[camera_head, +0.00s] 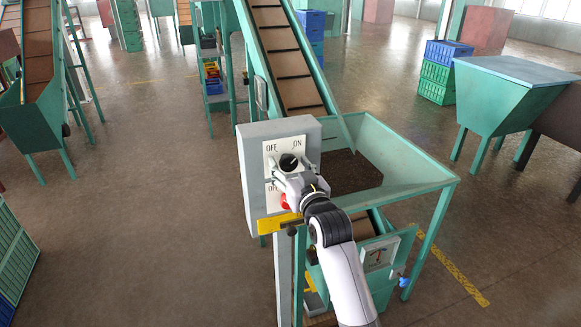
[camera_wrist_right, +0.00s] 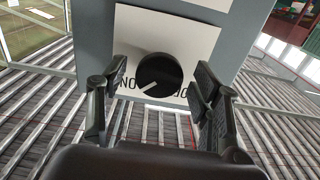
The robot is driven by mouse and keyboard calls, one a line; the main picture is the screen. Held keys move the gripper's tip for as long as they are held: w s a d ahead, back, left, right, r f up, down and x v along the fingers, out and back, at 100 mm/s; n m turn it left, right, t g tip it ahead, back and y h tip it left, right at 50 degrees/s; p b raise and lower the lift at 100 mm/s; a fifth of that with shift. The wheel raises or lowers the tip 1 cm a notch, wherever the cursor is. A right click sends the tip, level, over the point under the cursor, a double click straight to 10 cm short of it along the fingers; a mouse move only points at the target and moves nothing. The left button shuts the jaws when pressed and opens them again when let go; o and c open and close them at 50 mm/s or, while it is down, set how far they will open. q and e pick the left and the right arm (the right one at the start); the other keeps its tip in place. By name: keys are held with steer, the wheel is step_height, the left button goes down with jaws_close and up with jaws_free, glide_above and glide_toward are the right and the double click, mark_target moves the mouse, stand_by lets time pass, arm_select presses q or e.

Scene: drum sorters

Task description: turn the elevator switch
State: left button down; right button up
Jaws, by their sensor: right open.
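The elevator switch is a black round knob (camera_head: 288,162) on a white plate marked OFF and ON, on the front of a grey control box (camera_head: 246,160). A white pointer line on the knob shows in the right wrist view (camera_wrist_right: 160,74). My right gripper (camera_head: 290,175) is at the plate, just below the knob in the head view. In the wrist view its open fingers (camera_wrist_right: 158,90) stand on either side of the knob, with gaps visible; I cannot tell whether either touches. A red button (camera_head: 285,201) below is partly hidden by the gripper. My left gripper is not in view.
A green hopper (camera_head: 415,165) stands right of the box, with an inclined conveyor (camera_head: 288,60) rising behind it. Stacked crates (camera_head: 437,82) and another green bin (camera_head: 510,95) stand at right. Floor at left is open.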

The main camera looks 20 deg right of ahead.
steer(key=s, duration=1.2)
steer(key=shift+d, duration=0.2)
step_height(320, 180, down, 28)
steer(key=a+g+b, duration=0.2)
steer(key=g+b, duration=0.3)
steer(key=s+f+n+g+b, duration=0.15)
steer(key=s+f, duration=0.25)
steer(key=f, duration=0.8)
steer(key=s+f+g+b, duration=0.15)
steer(key=s+f, duration=0.25)
steer(key=f, duration=0.8)
steer(key=s+d+f+g+b, duration=0.1)
steer(key=s+f+g+b, duration=0.3)
steer(key=s+f, duration=1.35)
steer(key=s+d+f+g+b, duration=0.1)
steer(key=s+d+f+g, duration=0.1)
steer(key=s+f, duration=0.4)
steer(key=s+d+f+g+b, duration=0.1)
steer(key=s+f, duration=0.6)
steer(key=s, duration=0.9)
steer(key=shift+s+d+f+n+g+h, duration=0.3)
steer(key=shift+d+g, duration=0.25)
steer(key=shift+g, duration=0.45)
